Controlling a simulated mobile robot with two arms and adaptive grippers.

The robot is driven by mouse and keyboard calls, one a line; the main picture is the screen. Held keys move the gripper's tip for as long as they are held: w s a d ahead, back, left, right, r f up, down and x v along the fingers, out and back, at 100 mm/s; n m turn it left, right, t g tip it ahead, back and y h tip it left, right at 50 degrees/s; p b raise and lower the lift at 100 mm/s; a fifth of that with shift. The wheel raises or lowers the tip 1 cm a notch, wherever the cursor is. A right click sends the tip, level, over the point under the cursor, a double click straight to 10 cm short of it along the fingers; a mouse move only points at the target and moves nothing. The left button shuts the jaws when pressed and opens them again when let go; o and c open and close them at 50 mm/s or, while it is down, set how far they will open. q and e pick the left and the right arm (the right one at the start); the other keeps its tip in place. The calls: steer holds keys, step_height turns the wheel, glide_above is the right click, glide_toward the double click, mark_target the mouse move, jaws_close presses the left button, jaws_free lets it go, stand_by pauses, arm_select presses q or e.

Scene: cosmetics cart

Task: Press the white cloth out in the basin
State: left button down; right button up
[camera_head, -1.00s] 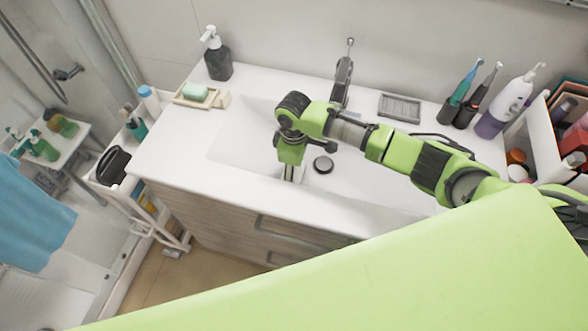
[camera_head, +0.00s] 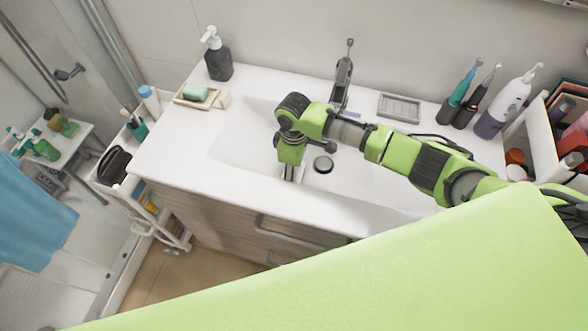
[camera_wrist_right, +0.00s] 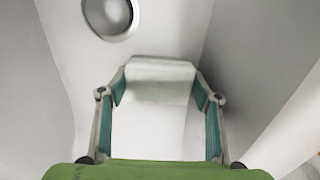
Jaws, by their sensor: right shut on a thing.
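The white basin (camera_head: 235,148) is set in the counter, with its dark round drain (camera_head: 323,164) near the middle; the drain also shows at the top of the right wrist view (camera_wrist_right: 110,14). My right gripper (camera_head: 291,174) points down into the basin, left of the drain. In the right wrist view its teal-padded fingers (camera_wrist_right: 161,90) are shut on the white cloth (camera_wrist_right: 160,72), which looks like a compact pale block between the tips. Whether the cloth touches the basin floor is hard to tell. In the head view the cloth is barely distinguishable. My left gripper is not in view.
The faucet (camera_head: 343,82) stands behind the basin. A soap dish (camera_head: 190,101) and a dark dispenser (camera_head: 219,64) are at the back left. A grey tray (camera_head: 399,107), toothbrushes (camera_head: 462,85) and a white-purple bottle (camera_head: 505,107) are at the right. The counter's front left is clear.

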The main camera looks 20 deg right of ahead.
steer(key=shift+s+f+p, duration=0.1)
steer(key=shift+p, duration=0.75)
stand_by(2.1)
steer(key=shift+f, duration=0.1)
stand_by(0.5)
steer(key=shift+p, duration=0.8)
stand_by(1.3)
stand_by(0.5)
step_height(320, 180, up, 5)
steer(key=p, duration=0.5)
steer(key=shift+r+p, duration=0.2)
steer(key=shift+p, duration=0.15)
step_height(320, 180, up, 2)
steer(key=shift+r+p, duration=0.15)
steer(key=shift+p, duration=0.5)
step_height(320, 180, up, 8)
steer(key=shift+f, duration=0.25)
